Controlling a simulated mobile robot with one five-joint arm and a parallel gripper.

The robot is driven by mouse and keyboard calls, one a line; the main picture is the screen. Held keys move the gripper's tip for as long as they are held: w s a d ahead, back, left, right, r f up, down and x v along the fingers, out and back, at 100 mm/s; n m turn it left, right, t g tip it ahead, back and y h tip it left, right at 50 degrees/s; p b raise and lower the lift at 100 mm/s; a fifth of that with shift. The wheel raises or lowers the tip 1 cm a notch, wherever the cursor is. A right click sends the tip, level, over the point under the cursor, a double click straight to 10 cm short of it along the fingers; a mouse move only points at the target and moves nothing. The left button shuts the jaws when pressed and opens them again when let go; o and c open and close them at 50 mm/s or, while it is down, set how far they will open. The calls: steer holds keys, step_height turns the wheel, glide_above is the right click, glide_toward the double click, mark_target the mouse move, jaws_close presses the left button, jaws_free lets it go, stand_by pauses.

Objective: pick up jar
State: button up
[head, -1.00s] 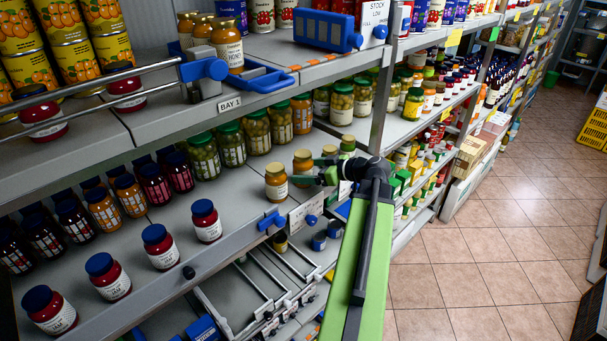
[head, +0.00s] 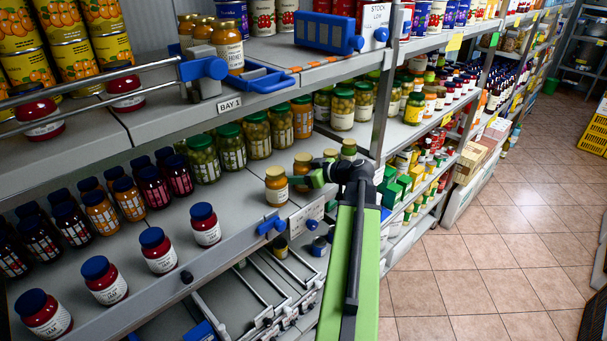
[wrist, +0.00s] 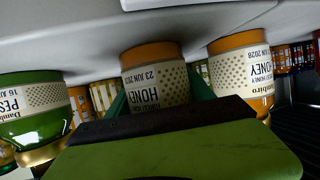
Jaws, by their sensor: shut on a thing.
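Two golden honey jars stand near the shelf's front in the head view: a left one (head: 277,186) and a middle one (head: 302,163). A green pesto jar (head: 348,149) is to their right. My gripper (head: 308,179) reaches in from the right. In the wrist view, which is upside down, its green fingers are shut around the middle honey jar (wrist: 157,82), labelled "HONEY". The other honey jar (wrist: 243,72) is at right and the pesto jar (wrist: 35,107) at left, both apart from the fingers. I cannot tell whether the held jar is clear of the shelf.
Blue-lidded jam jars (head: 206,224) line the shelf's front edge at left. Green-lidded pickle jars (head: 203,157) stand behind. The upper shelf (head: 190,107) overhangs them. The tiled aisle floor (head: 470,265) at right is clear.

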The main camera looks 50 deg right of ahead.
mark_target(296, 163)
jaws_close()
steer(key=shift+r+p, duration=0.9)
steer(key=shift+r, duration=0.05)
step_height(296, 163, up, 2)
steer(key=shift+r+p, duration=0.1)
steer(key=shift+p, duration=0.95)
steer(key=s+d, duration=0.3)
steer(key=s, duration=1.4)
steer(key=shift+s+f+b, duration=0.3)
steer(key=shift+s+f, duration=0.05)
steer(key=shift+s, duration=0.05)
